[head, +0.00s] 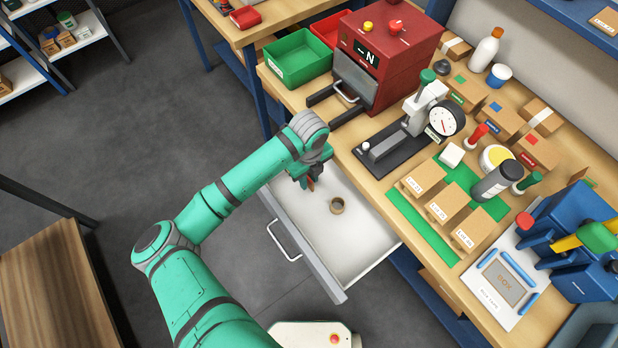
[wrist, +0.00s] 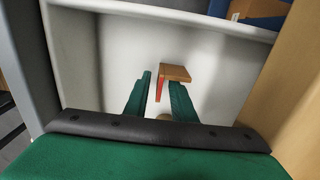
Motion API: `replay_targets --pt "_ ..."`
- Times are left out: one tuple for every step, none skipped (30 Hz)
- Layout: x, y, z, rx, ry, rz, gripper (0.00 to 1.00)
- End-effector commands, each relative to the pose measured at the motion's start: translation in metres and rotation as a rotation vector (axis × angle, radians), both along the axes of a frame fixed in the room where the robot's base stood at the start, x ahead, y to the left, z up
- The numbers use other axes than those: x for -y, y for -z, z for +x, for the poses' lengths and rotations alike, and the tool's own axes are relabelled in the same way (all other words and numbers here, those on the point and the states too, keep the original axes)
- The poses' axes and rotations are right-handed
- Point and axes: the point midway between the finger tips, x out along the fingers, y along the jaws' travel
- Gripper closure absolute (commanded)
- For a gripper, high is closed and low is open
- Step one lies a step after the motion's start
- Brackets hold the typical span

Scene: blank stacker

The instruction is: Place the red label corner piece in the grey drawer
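The grey drawer (head: 341,291) is pulled out below the bench, with a pale inside that also shows in the wrist view (wrist: 112,58). My gripper (head: 307,185) points down inside the drawer area, toward its back left. In the wrist view its two green fingers (wrist: 160,90) stand on either side of the corner piece's red face. The red label corner piece (wrist: 176,73) has a brown wooden top and a red side; a small orange-red part (head: 311,183) shows at my fingertips. Narrow pale gaps show beside the red face, so the fingers look slightly open. Whether the piece touches the floor is unclear.
A small brown ring (head: 337,206) lies on the drawer floor, right of my gripper. The bench above holds a black press with a dial (head: 443,118), a red oven (head: 388,50), a green bin (head: 297,59) and several cardboard boxes. The drawer's front right floor is clear.

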Motion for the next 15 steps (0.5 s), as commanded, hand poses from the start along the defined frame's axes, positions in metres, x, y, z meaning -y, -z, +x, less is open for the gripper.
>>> replay_targets --pt "0.0 -0.003 0.0 0.001 0.001 0.001 0.77" --pt "0.0 -0.005 0.001 0.002 0.0 0.0 0.77" --pt "0.0 -0.009 0.001 0.002 0.0 0.0 0.77" --pt "0.0 -0.013 0.001 0.003 0.0 0.0 0.77" --pt "0.0 -0.018 0.001 0.002 0.0 -0.001 0.77" --pt "0.001 -0.024 0.001 0.003 0.001 0.0 0.77" --pt "0.001 -0.03 0.001 0.004 0.002 0.0 0.77" --pt "0.001 -0.036 0.001 0.004 0.002 -0.001 0.77" --pt "0.0 -0.045 0.001 0.003 0.003 0.001 0.77" --pt "0.0 -0.051 0.001 0.004 0.002 0.0 0.77" --pt "0.001 -0.057 0.001 0.004 0.002 -0.001 0.77" --pt "0.0 -0.065 0.0 0.002 0.002 0.0 0.77" --pt "0.0 -0.071 0.001 0.004 0.001 0.0 0.77" --pt "0.001 -0.077 0.001 0.004 0.002 0.0 0.77" --pt "0.001 -0.084 0.001 0.002 0.003 0.0 0.77"
